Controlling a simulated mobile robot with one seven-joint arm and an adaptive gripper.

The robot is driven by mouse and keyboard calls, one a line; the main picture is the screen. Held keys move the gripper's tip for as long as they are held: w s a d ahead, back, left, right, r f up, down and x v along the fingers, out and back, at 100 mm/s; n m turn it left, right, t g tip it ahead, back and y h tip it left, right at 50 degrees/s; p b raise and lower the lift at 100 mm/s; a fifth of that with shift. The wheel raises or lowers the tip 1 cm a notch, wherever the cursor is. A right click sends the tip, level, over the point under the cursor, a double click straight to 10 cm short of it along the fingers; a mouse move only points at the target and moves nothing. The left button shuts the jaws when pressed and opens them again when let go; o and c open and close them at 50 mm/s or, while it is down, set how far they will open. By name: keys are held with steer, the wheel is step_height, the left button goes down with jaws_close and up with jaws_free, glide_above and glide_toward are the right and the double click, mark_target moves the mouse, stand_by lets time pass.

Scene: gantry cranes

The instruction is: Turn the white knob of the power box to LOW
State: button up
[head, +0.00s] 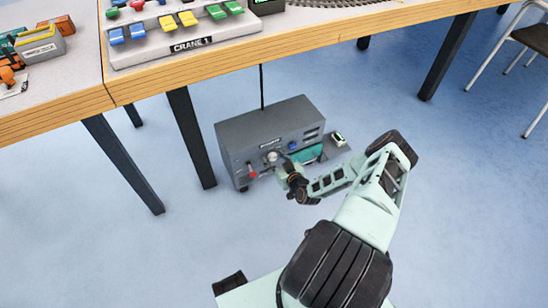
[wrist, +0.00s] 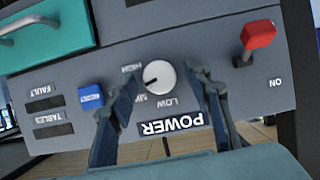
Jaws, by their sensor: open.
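The grey power box (head: 240,140) stands on the floor under the table. Its white knob (wrist: 160,75) is on the front face, seen upside down in the wrist view, and shows small in the head view (head: 272,156). HIGH, MID and LOW labels (wrist: 170,103) surround the knob. Its dark mark points to the lower left in the wrist view, roughly toward MID. My gripper (wrist: 163,77) is open, with one finger on each side of the knob. I cannot tell whether either finger touches it. In the head view my gripper (head: 286,170) is close to the box front.
A red-tipped lever (wrist: 258,35) and a blue button (wrist: 90,97) flank the knob. A teal panel with a handle (wrist: 55,30) is beyond the button.

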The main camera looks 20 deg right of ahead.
steer(key=shift+c, duration=0.3)
steer(key=c, duration=1.1)
steer(key=shift+o, duration=0.2)
